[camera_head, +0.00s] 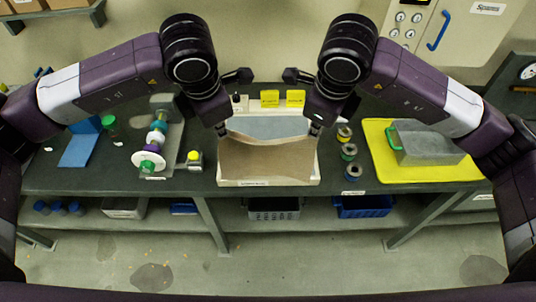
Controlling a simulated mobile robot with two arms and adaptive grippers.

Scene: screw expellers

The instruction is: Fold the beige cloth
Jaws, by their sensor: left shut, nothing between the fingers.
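The beige cloth (266,160) lies in a shallow white tray (268,183) at the middle of the bench. It covers the near part. Its far edge is wavy, with a paler strip along it, and a blue-grey surface (267,126) shows beyond. My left gripper (222,129) points down at the cloth's far left corner, shut and empty. My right gripper (316,128) points down at the far right corner. Its fingertips are small and partly hidden by its own body, so I cannot tell whether it grips the cloth.
Left of the tray stands a machine with a white disc (149,162) and a yellow-topped part (194,157). Right of it are several small spools (348,152) and a clear box (428,148) on a yellow mat (380,150). Yellow blocks (270,98) stand behind.

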